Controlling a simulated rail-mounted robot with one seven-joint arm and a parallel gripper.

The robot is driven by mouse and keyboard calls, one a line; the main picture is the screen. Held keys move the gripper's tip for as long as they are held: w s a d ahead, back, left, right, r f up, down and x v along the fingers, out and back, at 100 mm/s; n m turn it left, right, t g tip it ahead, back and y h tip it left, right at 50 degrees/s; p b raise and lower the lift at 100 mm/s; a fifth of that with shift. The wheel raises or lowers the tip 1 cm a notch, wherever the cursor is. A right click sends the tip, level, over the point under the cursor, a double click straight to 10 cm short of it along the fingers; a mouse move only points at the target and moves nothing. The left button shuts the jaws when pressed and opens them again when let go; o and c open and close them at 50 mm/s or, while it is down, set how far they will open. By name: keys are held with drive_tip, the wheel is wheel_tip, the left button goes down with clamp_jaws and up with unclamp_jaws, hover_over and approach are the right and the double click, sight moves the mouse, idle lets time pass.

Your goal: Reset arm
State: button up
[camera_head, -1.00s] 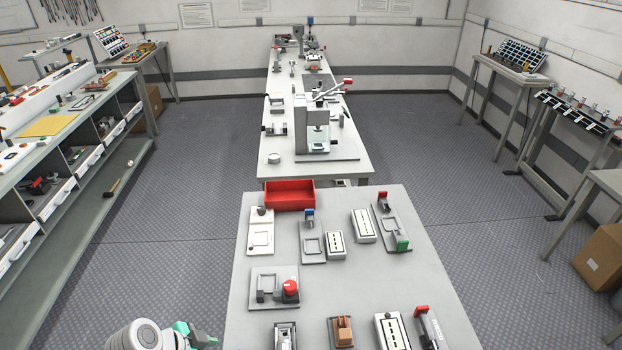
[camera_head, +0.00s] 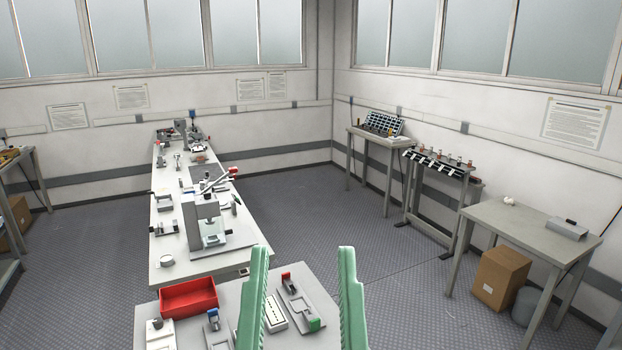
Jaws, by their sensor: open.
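My gripper (camera_head: 303,262) shows at the bottom middle of the head view. Its two green fingers point up and stand wide apart, with nothing between them. It appears in front of the near grey table (camera_head: 230,296), and its fingers hide part of that table. A device with a red and a green part (camera_head: 299,302) shows in the gap between the fingers, beyond them. The rest of my arm is not in view.
A red bin (camera_head: 189,297) and several small fixtures stand on the near table. A long white bench (camera_head: 175,272) with a press (camera_head: 205,222) lies behind it. Side tables (camera_head: 530,228) and a cardboard box (camera_head: 500,276) are at right. The floor between is clear.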

wheel_tip(320, 180, up, 21)
drive_tip(key=s+p, duration=0.1)
drive_tip(key=p, duration=1.8)
drive_tip(key=shift+s+d+r+t+p, duration=0.2)
drive_tip(key=shift+s+t+p, duration=0.1)
drive_tip(key=shift+s+p, duration=0.1)
